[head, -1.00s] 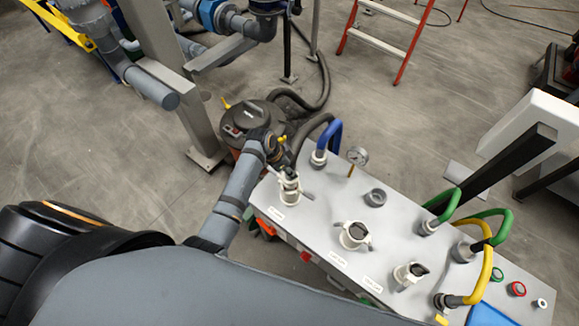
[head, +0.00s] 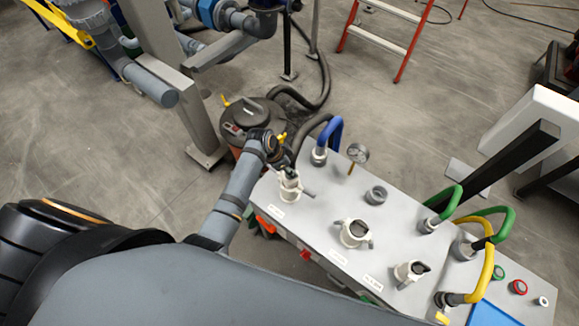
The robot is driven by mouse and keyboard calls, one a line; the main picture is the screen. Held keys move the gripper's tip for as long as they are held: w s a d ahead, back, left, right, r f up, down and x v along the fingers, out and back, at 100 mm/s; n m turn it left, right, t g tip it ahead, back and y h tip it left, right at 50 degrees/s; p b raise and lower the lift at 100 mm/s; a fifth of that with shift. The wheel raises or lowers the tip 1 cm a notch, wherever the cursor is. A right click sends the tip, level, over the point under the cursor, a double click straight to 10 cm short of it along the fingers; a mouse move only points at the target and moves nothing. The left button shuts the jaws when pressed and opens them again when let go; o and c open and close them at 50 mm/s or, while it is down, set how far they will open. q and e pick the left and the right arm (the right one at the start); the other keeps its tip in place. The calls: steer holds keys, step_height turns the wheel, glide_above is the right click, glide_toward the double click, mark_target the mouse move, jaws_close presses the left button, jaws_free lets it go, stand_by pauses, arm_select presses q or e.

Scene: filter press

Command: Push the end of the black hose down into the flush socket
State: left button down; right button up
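The black hose (head: 312,129) arches over the back left of the grey panel. Its lower part comes down beside my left gripper (head: 279,160), where its end is partly hidden. A white socket with side levers (head: 289,187) stands at the panel's left end, just below the gripper. I take this for the flush socket; its label is too small to read. The hose end is over or at the socket mouth; I cannot tell how deep it sits. My wrist hides the fingers, so their opening and any hold on the hose are unclear. My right gripper is out of view.
The grey panel (head: 325,208) carries two more white sockets (head: 354,233), a dark grey fitting (head: 376,195) and a gauge (head: 357,153). Blue (head: 332,131), green and yellow hoses arch above it. A vacuum drum (head: 247,116) and a steel post (head: 189,90) stand behind my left wrist.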

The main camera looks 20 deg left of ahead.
arm_select(q)
steer(key=shift+f+b, duration=1.1)
steer(key=shift+f, duration=0.9)
steer(key=shift+r, duration=0.1)
steer(key=c, duration=0.7)
jaws_free()
steer(key=shift+c, duration=0.2)
steer(key=v, duration=1.2)
